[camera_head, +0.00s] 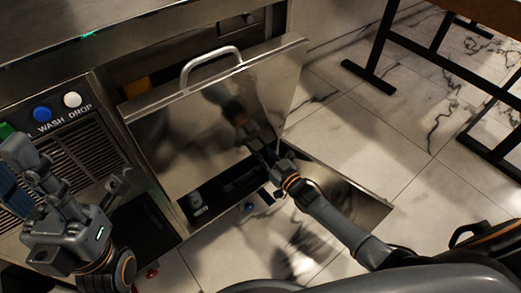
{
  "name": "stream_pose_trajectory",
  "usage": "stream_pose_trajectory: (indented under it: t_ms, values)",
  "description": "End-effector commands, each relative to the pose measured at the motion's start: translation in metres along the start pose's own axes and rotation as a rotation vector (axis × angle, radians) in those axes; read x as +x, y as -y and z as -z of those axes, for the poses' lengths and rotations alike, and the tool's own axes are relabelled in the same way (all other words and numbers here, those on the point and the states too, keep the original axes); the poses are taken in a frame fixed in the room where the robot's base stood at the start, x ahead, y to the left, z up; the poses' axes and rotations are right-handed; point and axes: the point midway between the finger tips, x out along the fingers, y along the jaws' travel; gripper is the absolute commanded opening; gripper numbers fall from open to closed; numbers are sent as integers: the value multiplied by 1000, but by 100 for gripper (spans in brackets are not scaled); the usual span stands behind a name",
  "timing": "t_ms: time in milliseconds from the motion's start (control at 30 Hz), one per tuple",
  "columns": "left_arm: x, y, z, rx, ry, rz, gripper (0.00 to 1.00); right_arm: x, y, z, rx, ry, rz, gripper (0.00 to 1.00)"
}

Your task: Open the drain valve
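No part is clearly recognisable as the drain valve. At the foot of the steel machine is a dark recess (232,183) with small dark fittings, and a small blue piece (249,206) lies just below it. A small red piece (152,272) shows low down near my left gripper. My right gripper (262,152) reaches in beside the lower right of the steel door panel, near the recess. Its fingers are small and dark, so their opening is unclear.
The steel door panel (215,105) tilts outward, with a bar handle (210,62) on top. Blue (42,114) and white (72,100) buttons sit above the vents, by the words WASH and DROP. Dark table legs (375,55) stand at upper right. Marble floor (365,135) between is clear.

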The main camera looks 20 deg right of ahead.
Motion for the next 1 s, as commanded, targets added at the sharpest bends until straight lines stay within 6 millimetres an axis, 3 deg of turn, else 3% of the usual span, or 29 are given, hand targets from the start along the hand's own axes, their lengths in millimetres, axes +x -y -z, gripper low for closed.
stream_pose_trajectory:
  t_ms: [167,200,233,567,733,1000]
  values:
    - [0,0,0,0,1,-2,32,-1,0,-2,0,3,0,0]
    - [0,0,-1,0,1,-2,32,-1,0,-2,0,3,0,22]
    - [0,0,-1,0,1,-3,32,-1,0,-2,0,3,0,25]
    - [1,0,-1,3,-7,-4,32,-3,0,-1,1,2,0,25]
    - [1,0,0,2,-6,-3,32,-25,0,-2,0,4,0,25]
    - [1,0,0,1,-5,-2,32,-83,0,-2,0,6,0,25]
